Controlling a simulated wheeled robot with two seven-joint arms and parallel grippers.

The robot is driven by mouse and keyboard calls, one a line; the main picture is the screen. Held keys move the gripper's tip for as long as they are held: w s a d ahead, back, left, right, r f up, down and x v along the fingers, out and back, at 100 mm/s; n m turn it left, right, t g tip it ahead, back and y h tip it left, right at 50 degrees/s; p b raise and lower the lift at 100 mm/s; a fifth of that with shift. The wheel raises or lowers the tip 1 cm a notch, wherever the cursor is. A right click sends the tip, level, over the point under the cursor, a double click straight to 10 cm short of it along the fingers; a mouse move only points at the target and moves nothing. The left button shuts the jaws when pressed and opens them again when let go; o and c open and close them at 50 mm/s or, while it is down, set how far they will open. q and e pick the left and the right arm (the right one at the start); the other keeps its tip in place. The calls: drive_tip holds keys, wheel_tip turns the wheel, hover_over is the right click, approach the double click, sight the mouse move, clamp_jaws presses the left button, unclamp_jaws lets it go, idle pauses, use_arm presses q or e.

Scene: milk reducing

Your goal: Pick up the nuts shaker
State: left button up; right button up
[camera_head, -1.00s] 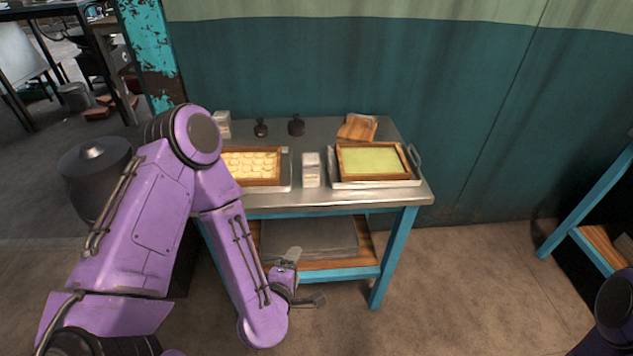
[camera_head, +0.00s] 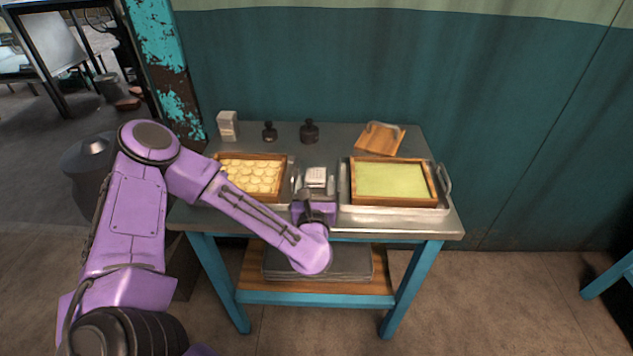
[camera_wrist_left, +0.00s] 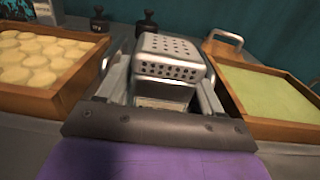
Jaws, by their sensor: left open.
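The nuts shaker (camera_head: 316,177) stands upright on the metal table between the two trays. In the left wrist view the shaker (camera_wrist_left: 170,60) shows a perforated metal top and a paler body below. My left gripper (camera_head: 315,192) is at the table's front, level with the shaker. In the left wrist view my left gripper (camera_wrist_left: 165,95) is open, with one finger on each side of the shaker's body. I cannot tell whether the fingers touch it. The shaker's lower part is hidden by the gripper in the head view. My right gripper is not in view.
A wooden tray of round pale pieces (camera_head: 281,186) is left of the shaker. A wooden tray with a green filling (camera_head: 434,190) is on the right. Two dark weights (camera_head: 309,132), a pale box (camera_head: 228,126) and a wooden board with a handle (camera_head: 380,140) stand behind.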

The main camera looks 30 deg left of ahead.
use_arm(q)
drive_tip(key=shift+x, duration=0.9)
drive_tip(key=shift+d, duration=0.1)
drive_tip(key=c, duration=0.8)
